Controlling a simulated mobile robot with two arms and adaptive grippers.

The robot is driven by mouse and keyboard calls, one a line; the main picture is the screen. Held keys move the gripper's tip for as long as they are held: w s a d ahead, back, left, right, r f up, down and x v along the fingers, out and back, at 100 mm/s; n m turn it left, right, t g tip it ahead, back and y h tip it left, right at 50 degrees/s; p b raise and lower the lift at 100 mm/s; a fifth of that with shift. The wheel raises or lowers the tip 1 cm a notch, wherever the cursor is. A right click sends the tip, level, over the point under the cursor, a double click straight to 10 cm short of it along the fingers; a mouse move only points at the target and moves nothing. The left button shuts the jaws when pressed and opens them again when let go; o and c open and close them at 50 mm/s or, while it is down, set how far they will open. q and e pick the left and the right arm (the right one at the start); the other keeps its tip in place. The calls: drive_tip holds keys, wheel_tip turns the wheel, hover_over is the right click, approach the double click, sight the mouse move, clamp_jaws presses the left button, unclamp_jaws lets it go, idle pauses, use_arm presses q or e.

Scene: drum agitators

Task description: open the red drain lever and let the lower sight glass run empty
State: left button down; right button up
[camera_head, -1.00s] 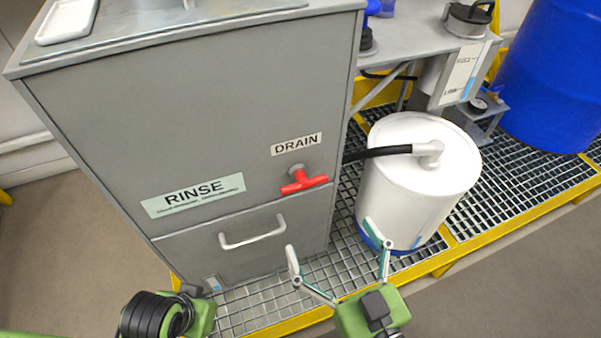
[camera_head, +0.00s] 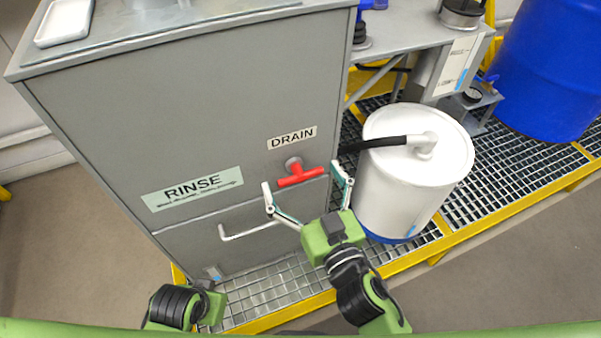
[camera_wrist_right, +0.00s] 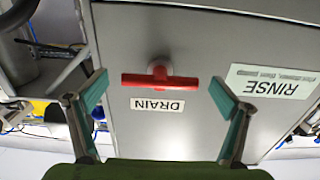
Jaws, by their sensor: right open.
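The red drain lever (camera_head: 301,176) is a T-handle on the front of the grey cabinet, lying roughly crosswise under the DRAIN label (camera_head: 291,138). My right gripper (camera_head: 308,187) is open, its two fingers spread to either side of the lever. In the right wrist view the lever (camera_wrist_right: 160,81) shows between the open fingers (camera_wrist_right: 160,95), apart from both. My left gripper (camera_head: 186,305) is at the bottom left, low in front of the cabinet; its fingers are not clear. A gauge panel with a blue mark (camera_head: 462,75) stands by the bench; I cannot tell if it is the lower sight glass.
A white drum (camera_head: 400,190) with a black hose (camera_head: 370,144) stands right of the cabinet. A cabinet handle (camera_head: 250,231) sits below the lever. The RINSE label (camera_head: 192,189) is to its left. A blue drum (camera_head: 548,75) stands far right on the grating with yellow edging.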

drive_tip(key=shift+w+a, duration=0.2)
drive_tip(key=shift+w, duration=0.15)
drive_tip(key=c, duration=1.1)
